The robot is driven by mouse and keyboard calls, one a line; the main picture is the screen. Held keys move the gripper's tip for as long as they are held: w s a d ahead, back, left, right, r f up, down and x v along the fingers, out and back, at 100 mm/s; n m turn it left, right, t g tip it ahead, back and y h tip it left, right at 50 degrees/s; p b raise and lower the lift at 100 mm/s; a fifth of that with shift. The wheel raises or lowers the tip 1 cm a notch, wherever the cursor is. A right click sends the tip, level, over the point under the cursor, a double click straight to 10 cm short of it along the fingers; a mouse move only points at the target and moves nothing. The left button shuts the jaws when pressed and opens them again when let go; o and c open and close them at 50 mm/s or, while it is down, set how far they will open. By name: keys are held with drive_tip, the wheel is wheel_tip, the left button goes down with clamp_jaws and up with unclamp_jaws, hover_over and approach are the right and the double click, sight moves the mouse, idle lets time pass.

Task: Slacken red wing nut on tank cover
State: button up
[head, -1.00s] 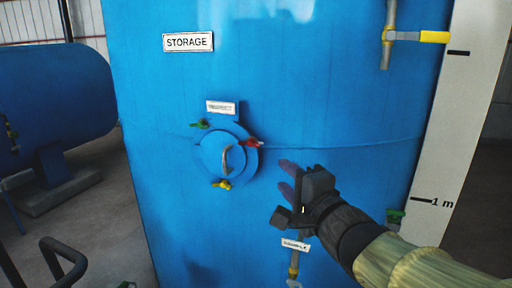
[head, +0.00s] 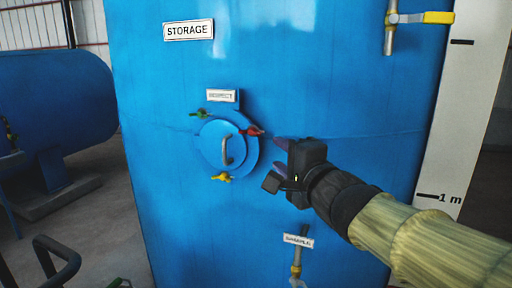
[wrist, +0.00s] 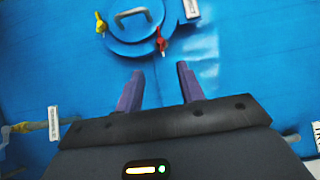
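The red wing nut (head: 254,131) sits at the right edge of the round blue tank cover (head: 212,150). It also shows in the wrist view (wrist: 161,44), ahead of my fingertips. A green wing nut (head: 203,113) is at the cover's upper left and a yellow wing nut (head: 222,177) at its bottom. My gripper (head: 277,154) is just right of and slightly below the red wing nut. In the wrist view its two purple fingers (wrist: 158,68) are apart with nothing between them. They do not appear to touch the nut.
A grey handle (head: 228,152) stands out from the cover. A label plate (head: 223,96) is above it. A pipe with a yellow tap (head: 296,268) is below my gripper, and a yellow-handled valve (head: 437,17) is at upper right. The tank wall around the cover is mostly clear.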

sight(251, 132)
drive_tip(key=x, duration=1.4)
drive_tip(key=shift+w, duration=0.15)
clamp_jaws()
